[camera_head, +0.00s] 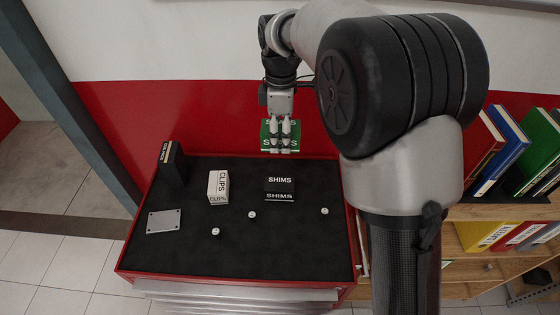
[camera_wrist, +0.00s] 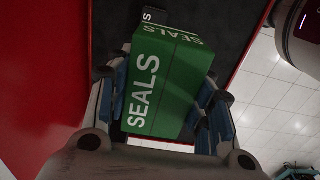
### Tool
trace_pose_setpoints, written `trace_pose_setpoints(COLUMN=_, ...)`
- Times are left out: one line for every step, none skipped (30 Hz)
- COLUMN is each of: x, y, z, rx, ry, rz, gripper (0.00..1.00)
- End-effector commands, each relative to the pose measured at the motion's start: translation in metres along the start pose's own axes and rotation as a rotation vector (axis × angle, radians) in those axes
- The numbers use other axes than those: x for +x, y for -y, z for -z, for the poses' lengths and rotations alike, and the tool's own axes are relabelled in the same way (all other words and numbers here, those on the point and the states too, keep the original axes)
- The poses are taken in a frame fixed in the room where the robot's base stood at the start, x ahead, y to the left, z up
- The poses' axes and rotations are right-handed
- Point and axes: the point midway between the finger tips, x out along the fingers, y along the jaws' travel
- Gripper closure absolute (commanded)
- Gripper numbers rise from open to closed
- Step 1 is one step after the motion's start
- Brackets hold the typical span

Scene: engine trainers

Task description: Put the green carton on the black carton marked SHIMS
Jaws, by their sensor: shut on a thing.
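The green carton (camera_head: 267,134), marked SEALS, is held in my gripper (camera_head: 281,144), above the back edge of the cabinet top. In the wrist view the green carton (camera_wrist: 160,80) sits between the two fingers of my gripper (camera_wrist: 165,115), which are shut on its sides. The black carton marked SHIMS (camera_head: 280,188) lies on the black mat, lower than and apart from the green carton. In the wrist view a small part of a black carton (camera_wrist: 153,17) with white letters shows beyond the green carton; the rest is hidden.
A white CLIPS carton (camera_head: 218,187) stands left of the SHIMS carton, with a tall black carton (camera_head: 173,163) farther left. A grey plate (camera_head: 164,221) and small round metal parts (camera_head: 252,214) lie on the mat (camera_head: 270,250). Bookshelves (camera_head: 500,211) stand at the right.

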Motion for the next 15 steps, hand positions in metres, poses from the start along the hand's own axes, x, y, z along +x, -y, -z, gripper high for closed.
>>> trace_pose_setpoints(x=-0.004, y=-0.009, z=0.002, rx=-0.002, ry=0.0, rz=0.0, gripper=0.87)
trace_pose_setpoints(x=-0.005, y=-0.012, z=0.002, rx=-0.003, ry=0.0, rz=-0.001, gripper=0.87)
trace_pose_setpoints(x=-0.005, y=-0.016, z=0.003, rx=-0.003, ry=0.0, rz=-0.001, gripper=0.87)
trace_pose_setpoints(x=-0.004, y=-0.018, z=0.003, rx=-0.004, ry=0.0, rz=0.0, gripper=0.87)
trace_pose_setpoints(x=-0.003, y=-0.019, z=0.003, rx=-0.004, ry=0.0, rz=0.0, gripper=0.87)
trace_pose_setpoints(x=0.001, y=-0.021, z=0.004, rx=-0.005, ry=0.0, rz=0.001, gripper=0.87)
trace_pose_setpoints(x=0.006, y=-0.021, z=0.004, rx=-0.005, ry=0.0, rz=0.001, gripper=0.87)
trace_pose_setpoints(x=0.011, y=-0.021, z=0.004, rx=-0.005, ry=0.001, rz=0.003, gripper=0.87)
trace_pose_setpoints(x=0.021, y=-0.021, z=0.003, rx=-0.005, ry=0.001, rz=0.004, gripper=0.87)
trace_pose_setpoints(x=0.028, y=-0.021, z=0.003, rx=-0.005, ry=0.001, rz=0.004, gripper=0.87)
trace_pose_setpoints(x=0.036, y=-0.02, z=0.003, rx=-0.005, ry=0.001, rz=0.005, gripper=0.87)
trace_pose_setpoints(x=0.048, y=-0.02, z=0.003, rx=-0.005, ry=0.002, rz=0.005, gripper=0.87)
trace_pose_setpoints(x=0.056, y=-0.02, z=0.003, rx=-0.005, ry=0.001, rz=0.004, gripper=0.87)
trace_pose_setpoints(x=0.064, y=-0.02, z=0.003, rx=-0.005, ry=0.001, rz=0.005, gripper=0.87)
trace_pose_setpoints(x=0.075, y=-0.02, z=0.003, rx=-0.005, ry=0.001, rz=0.004, gripper=0.87)
